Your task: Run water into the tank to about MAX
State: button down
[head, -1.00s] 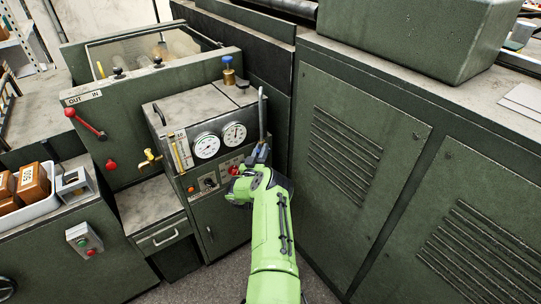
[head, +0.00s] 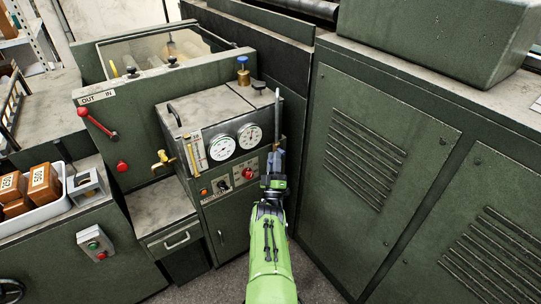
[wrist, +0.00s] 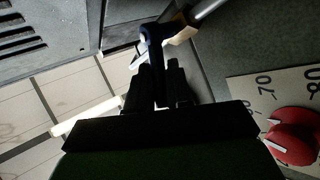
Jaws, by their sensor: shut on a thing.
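The tank is a grey-topped green cabinet (head: 215,104) with a panel in front. An upright sight tube (head: 190,157) beside a pale scale is at the panel's left edge; its level and marks are too small to read. A grey pipe (head: 277,118) stands upright at the panel's right side. My gripper (head: 274,176) is at the foot of this pipe. In the wrist view, my gripper (wrist: 158,80) is shut on a dark blue lever handle (wrist: 154,45), its end between the fingers. The fingers hide part of the handle. No running water shows.
Two round dials (head: 236,141) and a red knob (head: 248,173) are on the panel, left of my gripper. A brass tap (head: 162,160) is further left. A louvred green cabinet (head: 375,160) stands close on the right. A blue-topped brass fitting (head: 243,70) is on top.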

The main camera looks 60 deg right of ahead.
jog(key=shift+f, duration=0.15)
jog(key=c, duration=1.1)
grip_release()
